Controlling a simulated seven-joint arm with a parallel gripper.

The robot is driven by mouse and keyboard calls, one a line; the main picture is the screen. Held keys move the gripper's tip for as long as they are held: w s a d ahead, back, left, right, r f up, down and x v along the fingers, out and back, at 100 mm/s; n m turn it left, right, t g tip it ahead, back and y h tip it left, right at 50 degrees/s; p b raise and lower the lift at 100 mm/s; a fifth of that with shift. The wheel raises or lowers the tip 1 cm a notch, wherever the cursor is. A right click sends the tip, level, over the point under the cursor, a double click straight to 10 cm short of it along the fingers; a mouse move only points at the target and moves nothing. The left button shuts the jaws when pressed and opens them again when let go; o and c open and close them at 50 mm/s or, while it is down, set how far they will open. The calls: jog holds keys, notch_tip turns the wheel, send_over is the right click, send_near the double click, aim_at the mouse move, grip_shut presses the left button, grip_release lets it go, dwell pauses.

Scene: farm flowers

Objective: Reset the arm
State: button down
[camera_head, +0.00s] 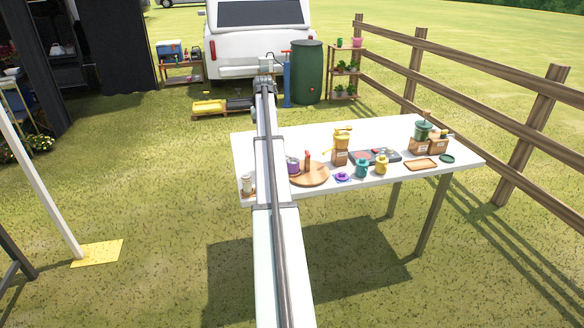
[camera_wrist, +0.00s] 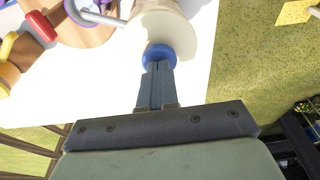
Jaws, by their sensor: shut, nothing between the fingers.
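My gripper (camera_wrist: 157,68) shows in the wrist view with its two grey fingers together and nothing between them. Just past the fingertips is a blue round knob (camera_wrist: 158,52) by a cream cylindrical thing (camera_wrist: 162,22) with a wide rim. I cannot tell whether the fingertips touch the knob. In the head view my long white arm runs up the middle, and I cannot make out the fingers there. A small pale bottle-like item (camera_head: 247,182) stands at the table's near left corner.
The white table (camera_head: 290,133) holds a round wooden board (camera_head: 318,178) with a purple pot (camera_head: 293,166), a yellow grinder-like item (camera_head: 341,145), a dark tray (camera_head: 385,155), a teal pot (camera_head: 362,168) and wooden boxes (camera_head: 418,147). A wooden fence (camera_head: 480,65) runs along the right.

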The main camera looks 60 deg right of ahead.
jog(key=shift+r, duration=0.85)
dwell(2.1)
notch_tip(320, 180, up, 6)
dwell(0.7)
jog(key=shift+f, duration=0.1)
